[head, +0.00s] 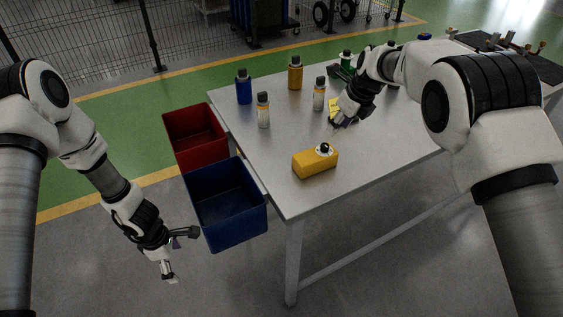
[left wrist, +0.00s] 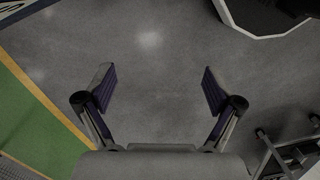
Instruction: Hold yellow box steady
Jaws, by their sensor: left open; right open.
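The yellow box (head: 316,165) lies on the metal table near its front left edge. A round white and black fitting (head: 324,149) is on its top. My left gripper (head: 183,258) hangs open and empty over the floor, left of the table and in front of the blue bin. In the left wrist view the open fingers (left wrist: 158,92) have only grey floor between them. My right gripper (head: 338,124) is over the table behind the yellow box, apart from it. Its fingers are small and partly hidden in the head view; a yellow item (head: 335,104) shows just behind it.
A red bin (head: 196,134) and a blue bin (head: 230,205) are at the table's left side. Several bottles, including a blue one (head: 243,87) and an amber one (head: 295,73), stand at the back of the table (head: 375,165). The table's front right is clear.

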